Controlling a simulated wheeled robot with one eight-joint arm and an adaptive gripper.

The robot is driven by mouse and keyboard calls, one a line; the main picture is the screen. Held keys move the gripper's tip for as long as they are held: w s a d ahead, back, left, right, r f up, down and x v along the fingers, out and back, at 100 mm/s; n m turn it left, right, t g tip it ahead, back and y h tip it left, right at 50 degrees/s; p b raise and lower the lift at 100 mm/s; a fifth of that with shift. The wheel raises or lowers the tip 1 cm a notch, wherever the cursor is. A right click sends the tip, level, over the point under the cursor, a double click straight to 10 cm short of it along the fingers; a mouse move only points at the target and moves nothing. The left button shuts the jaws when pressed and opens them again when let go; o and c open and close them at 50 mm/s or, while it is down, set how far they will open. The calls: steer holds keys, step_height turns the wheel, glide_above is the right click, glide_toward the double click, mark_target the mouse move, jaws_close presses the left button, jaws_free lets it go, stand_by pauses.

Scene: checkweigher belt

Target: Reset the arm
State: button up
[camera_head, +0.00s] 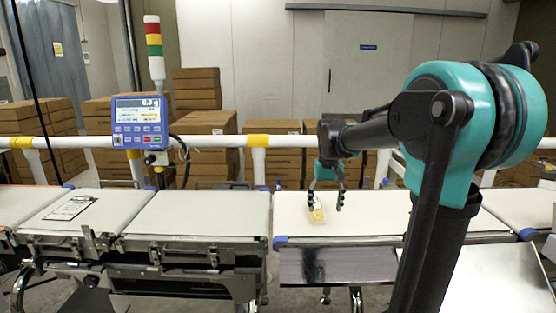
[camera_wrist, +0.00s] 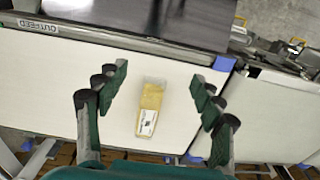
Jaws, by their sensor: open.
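My gripper (camera_head: 326,193) hangs from the end of my arm over the white belt section right of the middle. In the wrist view my gripper (camera_wrist: 158,88) shows its two dark green fingers spread wide apart. A small yellow package (camera_wrist: 149,108) with a white label lies on the belt between and below the fingers, with clear space on both sides. The package also shows in the head view (camera_head: 317,213), beside the left fingertip. Nothing is held. The exact height of the fingertips above the belt is hard to tell.
The white outfeed belt (camera_head: 377,216) is otherwise bare near the gripper. A weigher display (camera_head: 140,121) and signal tower (camera_head: 154,50) stand at left. A white guard rail (camera_head: 215,141) runs behind the belts, with stacked cardboard boxes (camera_head: 196,88) beyond. A dark panel (camera_head: 338,266) fronts the belt.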

steer(key=s+d+f+t, duration=0.1)
steer(key=s+f, duration=0.7)
steer(key=s, duration=0.2)
steer(key=s+d+f+t, duration=0.2)
steer(key=s+f, duration=0.6)
steer(key=s, duration=0.1)
steer(key=shift+s+d+f+t, duration=0.3)
steer(key=shift+s+f, duration=0.05)
